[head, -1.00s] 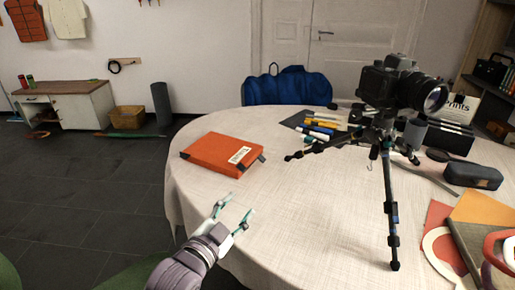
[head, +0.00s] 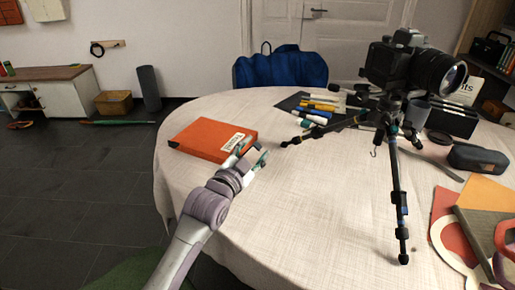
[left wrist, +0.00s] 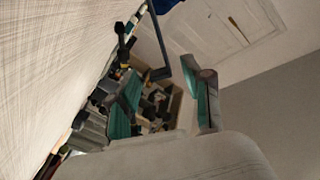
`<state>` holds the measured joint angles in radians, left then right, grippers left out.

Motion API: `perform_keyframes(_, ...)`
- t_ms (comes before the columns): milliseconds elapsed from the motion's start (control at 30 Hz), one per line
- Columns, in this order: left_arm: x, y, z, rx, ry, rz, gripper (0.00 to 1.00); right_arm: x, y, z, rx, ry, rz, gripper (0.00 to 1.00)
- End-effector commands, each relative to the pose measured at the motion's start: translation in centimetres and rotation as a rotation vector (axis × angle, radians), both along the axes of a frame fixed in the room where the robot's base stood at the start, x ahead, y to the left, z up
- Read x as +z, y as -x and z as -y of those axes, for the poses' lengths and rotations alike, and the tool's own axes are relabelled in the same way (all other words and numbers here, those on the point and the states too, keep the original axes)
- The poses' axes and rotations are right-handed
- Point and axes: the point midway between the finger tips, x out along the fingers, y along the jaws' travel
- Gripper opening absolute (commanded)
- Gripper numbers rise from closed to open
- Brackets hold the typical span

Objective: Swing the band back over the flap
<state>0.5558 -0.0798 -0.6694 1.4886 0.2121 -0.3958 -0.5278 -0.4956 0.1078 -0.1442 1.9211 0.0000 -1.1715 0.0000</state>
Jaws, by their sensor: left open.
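An orange folder-like case (head: 205,138) with a white label lies on the left part of the table. My left gripper (head: 252,154) is at its right end, over the label corner, open. The gripper hides that end, where the band would be, in the head view. A flap cannot be told apart from the case. My right gripper is not in view.
A camera (head: 410,65) on a small tripod (head: 398,190) stands to the right on the white table (head: 300,220). Several markers (head: 318,110) lie behind. A grey case (head: 478,158) and coloured sheets (head: 485,195) are at right. The table's front middle is clear.

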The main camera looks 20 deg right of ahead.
Motion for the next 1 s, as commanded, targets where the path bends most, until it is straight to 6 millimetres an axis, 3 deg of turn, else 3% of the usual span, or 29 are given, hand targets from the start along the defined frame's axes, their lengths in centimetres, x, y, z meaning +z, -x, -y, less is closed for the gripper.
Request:
perform_keyframes(200,0.0,-1.6,1.3,0.001,-0.001,0.002,0.50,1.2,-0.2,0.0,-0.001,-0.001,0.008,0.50)
perform_keyframes(533,0.0,-1.8,1.5,0.001,-0.001,0.000,0.50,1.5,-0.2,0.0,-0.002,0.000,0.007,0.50)
perform_keyframes(800,0.0,-1.8,1.5,0.001,-0.001,0.000,0.07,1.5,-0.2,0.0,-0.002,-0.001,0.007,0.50)
perform_keyframes(1000,0.0,-1.8,1.5,0.001,0.002,-0.003,0.07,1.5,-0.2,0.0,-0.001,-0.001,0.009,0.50)
